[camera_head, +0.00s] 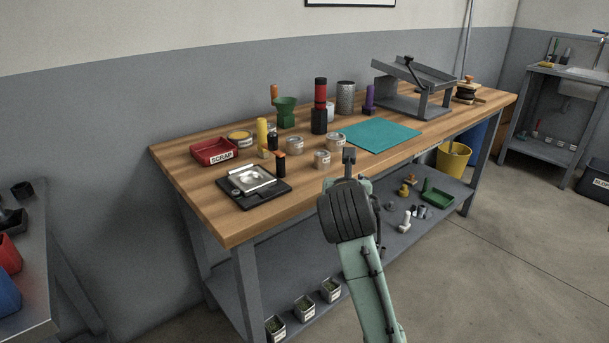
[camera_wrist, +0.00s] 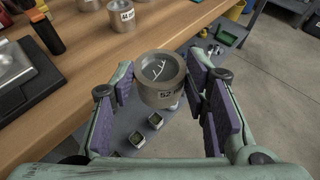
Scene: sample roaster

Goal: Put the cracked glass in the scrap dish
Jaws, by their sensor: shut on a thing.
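The cracked glass shows in the wrist view as the top of a round, tin-coloured container (camera_wrist: 160,92). My gripper (camera_wrist: 162,90) is shut on this container, one purple-padded finger on each side. It is held off the workbench, past the front edge. The scrap dish (camera_head: 229,161) is a red, open tray labelled SCRAP at the left back of the workbench, well left of my arm.
On the wooden workbench (camera_head: 232,222) stand a black scale-like device (camera_head: 276,190), several round tins (camera_head: 322,158), a yellow bottle (camera_head: 262,135) and a black-red cylinder (camera_head: 319,118). A teal mat (camera_head: 385,136) lies right of them. The front left corner is bare. A lower shelf holds small boxes.

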